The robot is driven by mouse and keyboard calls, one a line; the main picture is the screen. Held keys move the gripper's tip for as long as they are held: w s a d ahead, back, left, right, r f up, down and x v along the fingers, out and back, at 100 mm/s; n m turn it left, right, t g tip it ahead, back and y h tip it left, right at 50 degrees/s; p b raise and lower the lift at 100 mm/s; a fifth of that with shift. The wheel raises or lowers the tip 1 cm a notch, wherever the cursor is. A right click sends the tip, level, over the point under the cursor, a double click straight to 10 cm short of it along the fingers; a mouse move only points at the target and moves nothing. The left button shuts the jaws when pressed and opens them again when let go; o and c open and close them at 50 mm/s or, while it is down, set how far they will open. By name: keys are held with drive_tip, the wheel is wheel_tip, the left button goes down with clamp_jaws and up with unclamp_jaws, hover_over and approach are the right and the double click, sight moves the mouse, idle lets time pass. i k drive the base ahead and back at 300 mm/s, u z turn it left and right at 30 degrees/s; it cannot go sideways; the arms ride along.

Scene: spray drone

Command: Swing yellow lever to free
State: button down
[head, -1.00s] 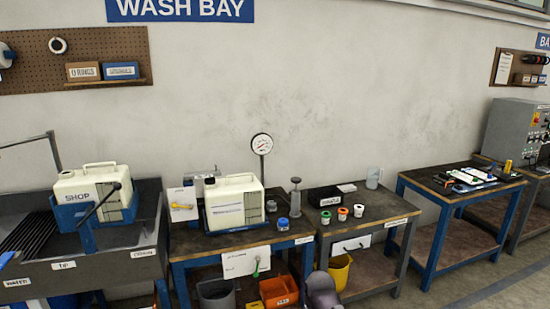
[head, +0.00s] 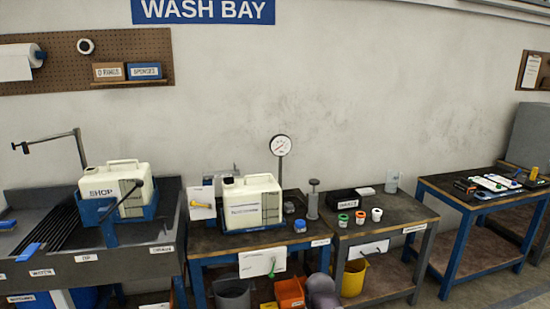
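A small yellow lever (head: 199,205) is mounted on a white panel (head: 204,213) at the back left of the middle bench. It points roughly sideways, slightly down to the right; its marking is too small to read. A white tank (head: 252,203) stands just right of it on the same bench. A rounded grey-purple part at the bottom centre looks like a link of my own arm. My gripper does not show in the frame.
Left is a sink (head: 60,265) with a SHOP tank (head: 112,192) on a blue tilting cradle. A gauge (head: 280,146), pump (head: 313,200) and blue-capped jar (head: 300,226) share the middle bench. Below are an orange bin (head: 290,292), grey bucket (head: 233,294) and yellow bucket (head: 353,278).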

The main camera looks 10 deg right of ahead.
sight(192, 204)
drive_tip(key=i, duration=0.9)
